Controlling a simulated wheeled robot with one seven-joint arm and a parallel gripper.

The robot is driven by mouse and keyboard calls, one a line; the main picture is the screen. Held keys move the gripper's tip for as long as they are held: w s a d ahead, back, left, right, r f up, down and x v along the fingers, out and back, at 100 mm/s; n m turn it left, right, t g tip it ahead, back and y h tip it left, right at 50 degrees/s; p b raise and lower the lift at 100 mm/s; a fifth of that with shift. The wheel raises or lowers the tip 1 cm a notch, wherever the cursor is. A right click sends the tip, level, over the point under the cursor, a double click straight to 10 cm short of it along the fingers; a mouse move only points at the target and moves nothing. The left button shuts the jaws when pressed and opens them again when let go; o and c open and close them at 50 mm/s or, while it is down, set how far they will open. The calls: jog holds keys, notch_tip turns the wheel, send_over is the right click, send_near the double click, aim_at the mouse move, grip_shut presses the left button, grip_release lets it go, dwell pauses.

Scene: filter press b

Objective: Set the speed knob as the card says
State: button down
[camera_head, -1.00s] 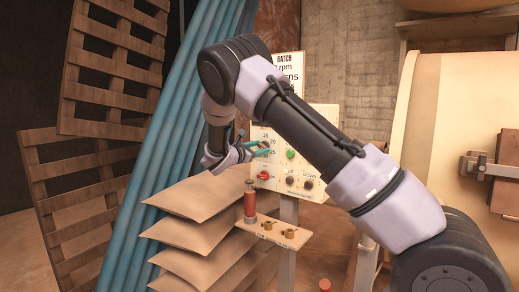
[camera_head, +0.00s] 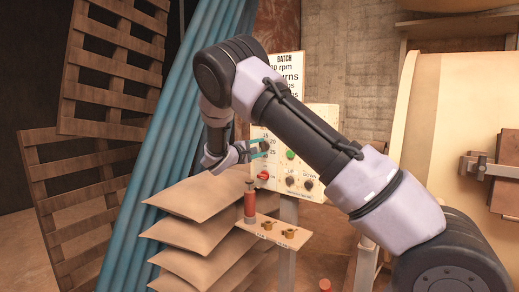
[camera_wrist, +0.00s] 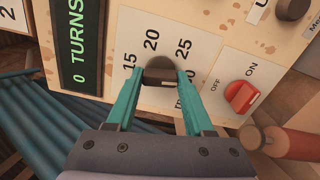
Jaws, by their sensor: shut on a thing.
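The speed knob (camera_wrist: 160,66) is dark and round, on a cream panel among the printed numbers 15, 20 and 25. My gripper (camera_wrist: 159,76) is shut on it, one teal finger on each side. A pale mark shows on the knob's near side; which number it points to I cannot tell. In the head view my gripper (camera_head: 258,149) is at the left part of the control panel (camera_head: 323,125). The card (camera_head: 287,62) stands above the panel, headed BATCH. Its rpm line ends in 0, but my arm hides part of the text.
A red OFF/ON switch (camera_wrist: 240,95) and a display reading 0 TURNS (camera_wrist: 80,40) flank the knob. A green button (camera_head: 291,154) and dark knobs (camera_head: 308,184) are on the panel. A shelf (camera_head: 272,231) with a red cylinder (camera_head: 250,204) stands below, beside stacked sacks (camera_head: 200,197).

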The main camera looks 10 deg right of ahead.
jog(key=shift+f+m, duration=0.1)
jog(key=shift+m, duration=0.9)
jog(key=shift+c, duration=1.4)
grip_release()
jog(key=v, duration=1.1)
jog(key=shift+d, duration=0.1)
